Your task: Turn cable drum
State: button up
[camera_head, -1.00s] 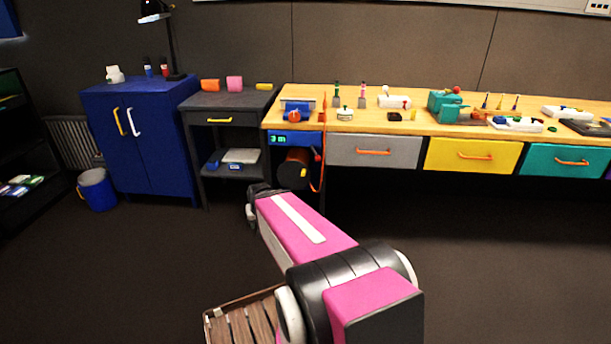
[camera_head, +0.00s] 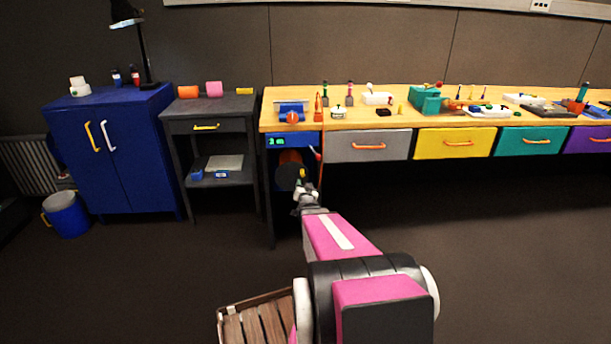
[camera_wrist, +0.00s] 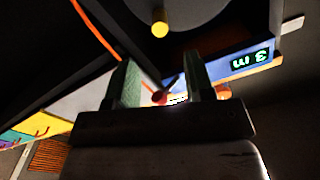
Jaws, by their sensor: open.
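The cable drum (camera_head: 290,172) hangs under the left end of the workbench, a dark round face with an orange body behind it. In the wrist view its grey-black face (camera_wrist: 205,14) fills the top, with a yellow knob (camera_wrist: 159,24) standing out. A blue panel (camera_head: 293,140) above the drum shows a green "3 m" readout (camera_wrist: 250,60). An orange cable (camera_head: 321,165) hangs beside the drum. My gripper (camera_wrist: 158,70) is open and empty, with the knob ahead of its fingertips. In the head view my gripper (camera_head: 305,188) is just below and right of the drum, partly overlapping it.
The wooden workbench (camera_head: 390,122) has drawers under it, including a grey one (camera_head: 367,146) right of the drum. A dark side table (camera_head: 210,127) and a blue cabinet (camera_head: 115,150) stand to the left. Floor under the bench is open.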

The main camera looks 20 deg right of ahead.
aim_at(303, 176)
jog(key=x, duration=1)
jog(key=shift+w+d, duration=0.1)
jog(key=shift+w, duration=0.3)
grip_shut()
